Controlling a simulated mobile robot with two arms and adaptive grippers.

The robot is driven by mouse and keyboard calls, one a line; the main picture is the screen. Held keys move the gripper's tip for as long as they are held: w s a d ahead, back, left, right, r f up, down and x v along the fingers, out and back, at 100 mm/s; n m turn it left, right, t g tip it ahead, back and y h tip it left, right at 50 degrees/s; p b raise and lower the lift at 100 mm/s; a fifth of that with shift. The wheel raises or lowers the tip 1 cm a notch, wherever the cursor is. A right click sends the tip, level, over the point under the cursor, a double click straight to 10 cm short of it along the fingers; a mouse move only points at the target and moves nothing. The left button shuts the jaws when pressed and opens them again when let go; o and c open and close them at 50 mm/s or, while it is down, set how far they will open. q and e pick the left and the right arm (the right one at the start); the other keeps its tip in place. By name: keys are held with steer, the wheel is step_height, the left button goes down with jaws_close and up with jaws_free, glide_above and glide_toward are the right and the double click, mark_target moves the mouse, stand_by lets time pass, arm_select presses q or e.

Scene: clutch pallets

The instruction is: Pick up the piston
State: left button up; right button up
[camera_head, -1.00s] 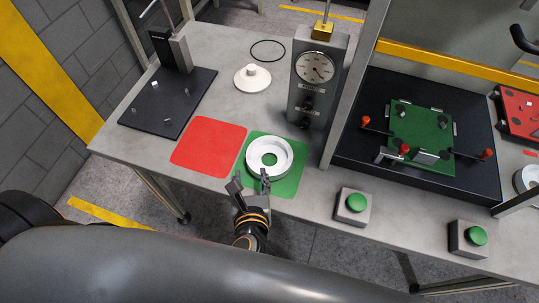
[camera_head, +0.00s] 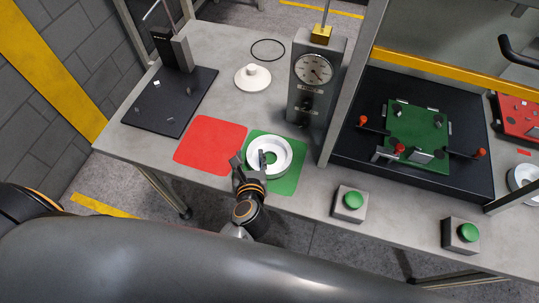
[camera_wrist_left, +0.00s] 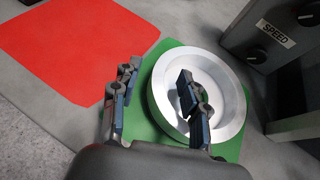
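The piston appears to be the white round part with a raised rim (camera_head: 282,148), lying flat on the green mat (camera_head: 285,185). It also shows in the left wrist view (camera_wrist_left: 233,107), where its rim and hollow middle are clear. My left gripper (camera_head: 250,162) is open at its near left side. In the left wrist view my left gripper (camera_wrist_left: 156,88) has one finger over the hollow and the other outside the rim, so the rim wall lies between them. I cannot tell whether either finger touches it. My right gripper is not in view.
A red mat (camera_head: 210,142) lies to the left. A grey dial press (camera_head: 311,85) stands close behind the green mat. A white knobbed disc (camera_head: 252,78), a black fixture plate (camera_head: 168,105) and green button boxes (camera_head: 348,204) are also on the table.

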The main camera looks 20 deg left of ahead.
arm_select(q)
jaws_close()
steer(key=shift+w+r, duration=0.1)
steer(key=shift+r, duration=0.05)
